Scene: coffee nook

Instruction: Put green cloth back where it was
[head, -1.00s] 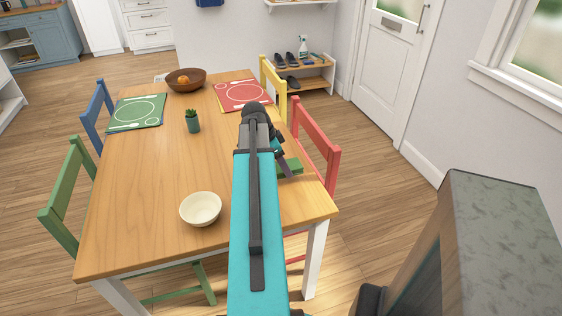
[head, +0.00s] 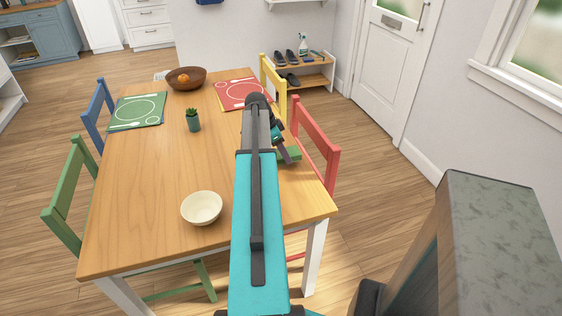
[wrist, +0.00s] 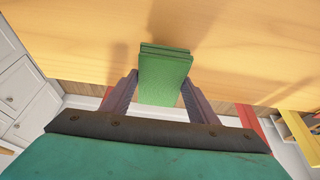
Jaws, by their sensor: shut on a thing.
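The green cloth (head: 293,153) is a small folded block at the right edge of the table, by the red chair. In the wrist view the cloth (wrist: 165,72) sits between the two fingers of my gripper (wrist: 160,88), with its far end over the wooden table top. My gripper is shut on it. In the head view my arm hides part of the gripper and cloth. I cannot tell whether the cloth touches the table (head: 150,190).
A cream bowl (head: 201,208), a small potted plant (head: 193,120), a brown fruit bowl (head: 186,79), a green placemat (head: 137,110) and a red placemat (head: 240,92) are on the table. The red chair (head: 318,150) and yellow chair (head: 273,82) stand along its right side. The table's middle is clear.

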